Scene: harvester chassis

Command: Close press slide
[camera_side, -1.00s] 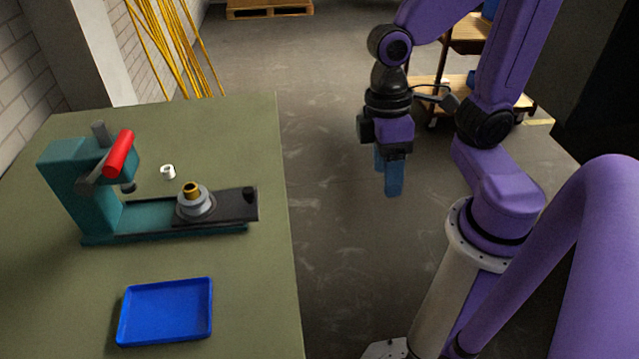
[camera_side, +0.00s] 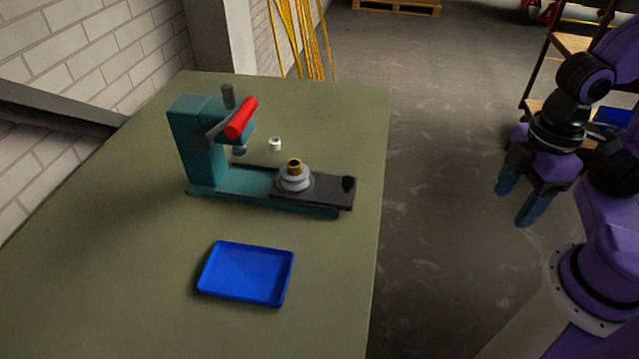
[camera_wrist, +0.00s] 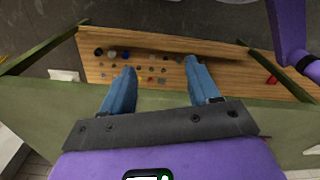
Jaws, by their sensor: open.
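The teal press (camera_side: 195,144) stands on the table in the side view, with a red-handled lever (camera_side: 241,118) at its top. Its dark slide (camera_side: 325,190) sticks out to the right along the teal base, clear of the press head. A grey round fixture with a brass-coloured piece (camera_side: 294,168) sits on the slide, right of the ram. My gripper (camera_side: 513,208) is open and empty, well right of the table and apart from the slide. In the wrist view its blue fingers (camera_wrist: 160,66) are spread with nothing between them; the press does not show there.
A blue tray (camera_side: 246,272) lies in front of the press. A small white part (camera_side: 275,144) sits behind the slide. The green table (camera_side: 130,270) ends left of my gripper, with open floor between. The wrist view shows a wooden board (camera_wrist: 215,72) with several small parts.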

